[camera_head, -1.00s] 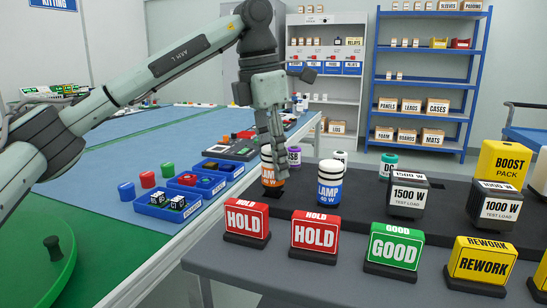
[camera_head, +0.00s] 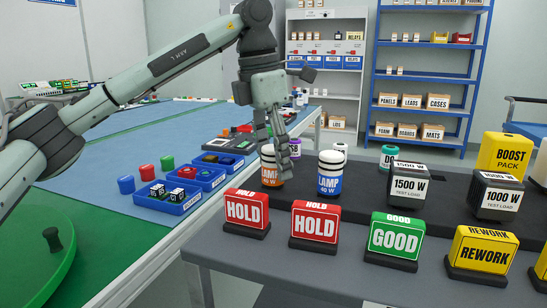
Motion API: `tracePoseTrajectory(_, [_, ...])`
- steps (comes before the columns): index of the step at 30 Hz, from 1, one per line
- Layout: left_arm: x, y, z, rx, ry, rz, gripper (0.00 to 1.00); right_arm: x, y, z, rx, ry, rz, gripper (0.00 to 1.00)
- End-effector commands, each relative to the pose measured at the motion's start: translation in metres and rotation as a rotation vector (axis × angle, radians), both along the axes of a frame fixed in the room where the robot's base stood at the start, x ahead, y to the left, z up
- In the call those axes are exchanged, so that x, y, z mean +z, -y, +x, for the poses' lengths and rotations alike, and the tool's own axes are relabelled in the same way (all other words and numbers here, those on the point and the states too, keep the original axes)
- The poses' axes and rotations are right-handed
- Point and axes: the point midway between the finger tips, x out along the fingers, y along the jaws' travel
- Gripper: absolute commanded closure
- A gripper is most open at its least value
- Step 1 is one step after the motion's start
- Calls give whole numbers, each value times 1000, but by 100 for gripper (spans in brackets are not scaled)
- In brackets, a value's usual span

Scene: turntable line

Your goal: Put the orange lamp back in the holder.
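The orange lamp (camera_head: 269,173), white with an orange band and a black-striped top, stands upright on the dark surface behind the HOLD signs. My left gripper (camera_head: 277,160) comes down over it from above, with its fingers spread. One finger lies along the lamp's right side; the other is at its top, partly hidden. I cannot tell whether either finger touches the lamp. A similar blue lamp (camera_head: 331,180) stands just to the right. My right gripper is not in view.
Red HOLD signs (camera_head: 245,209), a green GOOD sign (camera_head: 395,239) and a yellow REWORK sign (camera_head: 482,255) line the front edge. Test-load blocks (camera_head: 408,186) stand at right. Blue trays (camera_head: 167,204) lie on the left table, beside a green turntable (camera_head: 35,265).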

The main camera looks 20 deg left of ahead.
Motion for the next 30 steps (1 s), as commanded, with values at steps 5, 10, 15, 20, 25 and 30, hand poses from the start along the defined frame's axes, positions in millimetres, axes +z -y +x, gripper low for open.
tracePoseTrajectory(5, [0, 0, 0, 0, 0, 0, 41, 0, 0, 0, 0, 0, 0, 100])
tracePoseTrajectory(10, [4, 0, 0, 1, 0, 0, 41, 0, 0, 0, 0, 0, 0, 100])
tracePoseTrajectory(15, [29, -3, -3, 1, 4, -2, 41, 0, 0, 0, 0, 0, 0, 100])
tracePoseTrajectory(20, [65, -7, -6, 2, 4, 0, 41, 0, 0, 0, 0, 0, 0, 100])
tracePoseTrajectory(25, [97, -11, -10, 3, 4, 1, 41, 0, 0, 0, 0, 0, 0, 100])
tracePoseTrajectory(30, [114, -13, -12, 0, 1, 0, 41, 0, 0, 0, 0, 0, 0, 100])
